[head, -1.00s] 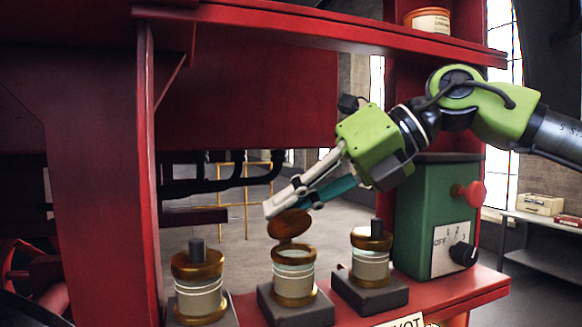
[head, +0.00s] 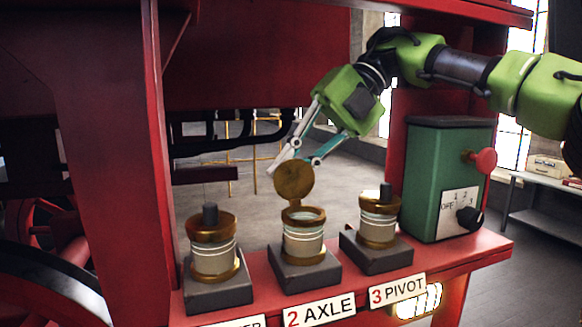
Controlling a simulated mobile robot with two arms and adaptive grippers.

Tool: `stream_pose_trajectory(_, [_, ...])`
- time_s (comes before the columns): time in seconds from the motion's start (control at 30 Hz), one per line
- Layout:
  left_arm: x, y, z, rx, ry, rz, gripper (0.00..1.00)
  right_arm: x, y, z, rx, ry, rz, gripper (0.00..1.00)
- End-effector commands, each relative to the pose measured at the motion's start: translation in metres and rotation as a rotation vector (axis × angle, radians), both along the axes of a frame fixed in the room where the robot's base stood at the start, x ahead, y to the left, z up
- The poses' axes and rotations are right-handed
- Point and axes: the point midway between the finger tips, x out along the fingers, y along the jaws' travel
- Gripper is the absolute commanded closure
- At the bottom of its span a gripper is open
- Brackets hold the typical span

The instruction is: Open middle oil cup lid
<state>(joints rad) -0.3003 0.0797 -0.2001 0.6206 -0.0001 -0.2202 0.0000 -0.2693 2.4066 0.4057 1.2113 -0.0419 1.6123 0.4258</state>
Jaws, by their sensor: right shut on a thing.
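The middle oil cup (head: 303,241), above the "2 AXLE" label, is a pale cup with brass bands on a dark block. Its round brass lid (head: 293,181) stands raised, close to upright at the rim, with its flat face towards me. The cup's mouth is uncovered. My right gripper (head: 292,164) reaches down from the upper right, just above and behind the lid. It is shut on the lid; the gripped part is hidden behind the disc. My left gripper is not in view.
The left oil cup (head: 213,245) and right oil cup (head: 378,220) have closed lids with dark knobs. A green control box (head: 447,175) with a red button (head: 484,160) and dial stands at right. A red upright (head: 115,150) rises at left, and a red beam crosses overhead.

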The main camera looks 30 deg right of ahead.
Motion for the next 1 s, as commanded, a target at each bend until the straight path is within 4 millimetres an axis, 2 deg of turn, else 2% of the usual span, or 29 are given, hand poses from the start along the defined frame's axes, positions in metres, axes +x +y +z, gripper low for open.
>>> stream_pose_trajectory(0.57, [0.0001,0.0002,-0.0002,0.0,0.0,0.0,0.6,0.0013,-0.0004,-0.0027,0.004,0.035,0.001,1.0])
stream_pose_trajectory(0.6, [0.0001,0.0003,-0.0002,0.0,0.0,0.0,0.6,0.0013,-0.0004,-0.0028,0.004,0.035,0.001,0.81])
stream_pose_trajectory(0.63, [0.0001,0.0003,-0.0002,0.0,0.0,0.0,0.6,0.0013,-0.0005,-0.0027,0.004,0.034,0.0,0.73])
stream_pose_trajectory(1.0, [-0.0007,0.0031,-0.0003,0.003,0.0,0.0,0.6,0.0013,-0.0005,-0.0017,0.006,0.032,0.0,0.72])
